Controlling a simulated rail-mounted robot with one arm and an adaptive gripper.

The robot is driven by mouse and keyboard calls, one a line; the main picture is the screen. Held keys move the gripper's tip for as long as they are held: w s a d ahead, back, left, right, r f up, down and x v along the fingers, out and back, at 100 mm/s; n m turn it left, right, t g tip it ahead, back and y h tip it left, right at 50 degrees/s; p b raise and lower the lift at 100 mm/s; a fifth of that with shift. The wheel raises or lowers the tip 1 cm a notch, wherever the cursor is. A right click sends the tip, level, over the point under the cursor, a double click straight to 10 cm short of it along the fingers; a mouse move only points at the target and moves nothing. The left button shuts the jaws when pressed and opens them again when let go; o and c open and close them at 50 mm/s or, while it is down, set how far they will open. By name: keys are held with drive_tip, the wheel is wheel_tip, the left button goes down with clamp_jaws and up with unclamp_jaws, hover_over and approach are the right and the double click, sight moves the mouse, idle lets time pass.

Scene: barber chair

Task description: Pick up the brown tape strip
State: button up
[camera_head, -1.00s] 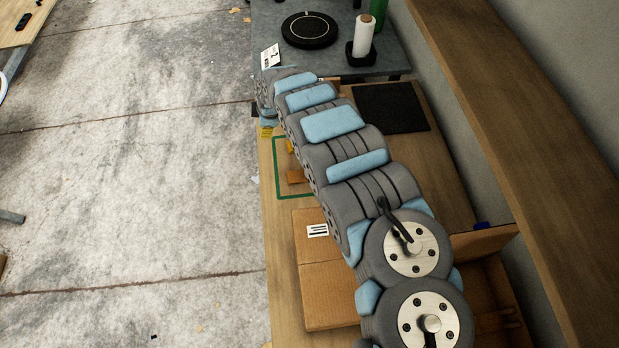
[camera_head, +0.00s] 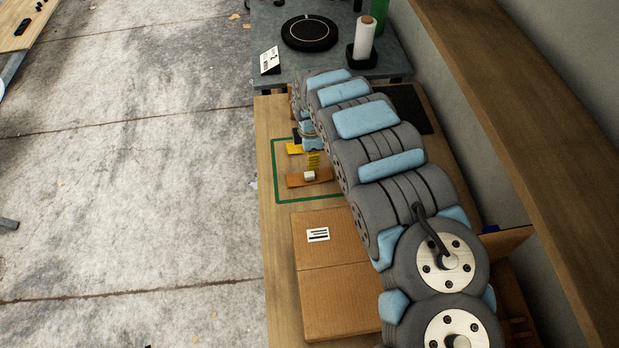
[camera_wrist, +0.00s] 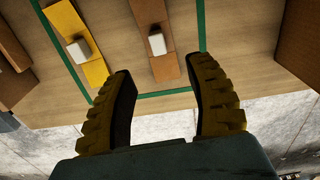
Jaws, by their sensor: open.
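The brown tape strip (camera_head: 295,182) lies flat inside the green outline on the wooden bench, with a small white block on it. In the wrist view the strip (camera_wrist: 149,14) lies beyond my fingertips, its near end lined up with the gap between them. My gripper (camera_wrist: 160,72) is open and empty, its two ribbed yellow fingers apart. Whether a finger touches the strip cannot be told.
A yellow strip (camera_wrist: 72,38) with its own white block lies left of the brown one in the wrist view. A cardboard box (camera_head: 335,270) stands nearby on the bench. A grey table (camera_head: 270,25) with a black disc (camera_head: 309,31) is at the back.

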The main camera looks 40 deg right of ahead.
sight(309, 174)
drive_tip(key=shift+f+b, duration=0.65)
drive_tip(key=shift+f, duration=2.75)
drive_tip(key=shift+f, duration=0.1)
drive_tip(key=shift+w+a+f+b, duration=0.15)
drive_tip(key=shift+f+b, duration=0.3)
drive_tip(key=shift+f, duration=0.6)
drive_tip(key=shift+w+d+f+b, duration=0.1)
drive_tip(key=shift+f+b, duration=0.3)
drive_tip(key=shift+f, duration=0.6)
drive_tip(key=shift+s+f, duration=0.1)
drive_tip(key=shift+f, duration=0.35)
drive_tip(key=c, duration=0.9)
drive_tip(key=shift+c, duration=0.2)
